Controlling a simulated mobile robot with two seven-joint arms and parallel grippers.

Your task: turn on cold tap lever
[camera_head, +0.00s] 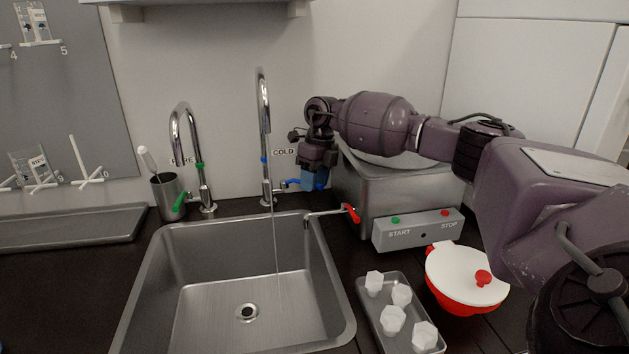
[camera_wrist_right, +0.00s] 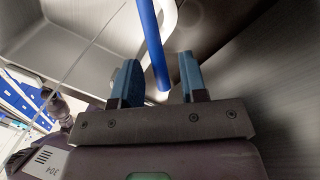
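The cold tap (camera_head: 264,110) is a tall chrome gooseneck behind the sink, with a blue ring and the "COLD" label beside it. Its blue lever (camera_head: 291,183) points right from the tap's base. A thin stream, apparently water, falls from the tap into the sink. My right gripper (camera_head: 314,182) points down at the lever's outer end. In the right wrist view, the blue lever (camera_wrist_right: 152,45) lies between the two blue fingers (camera_wrist_right: 160,82), with visible gaps on both sides, so the gripper is open. My left gripper is not in view.
The metal sink (camera_head: 150,275) lies in front. A green-levered tap (camera_head: 178,140) and a metal cup (camera_head: 168,195) stand left. Right are a steel bath with a START/STOP panel (camera_head: 418,232), a red-handled drain tap (camera_head: 352,213), a red bowl with white lid (camera_head: 465,278) and a tray (camera_head: 372,320).

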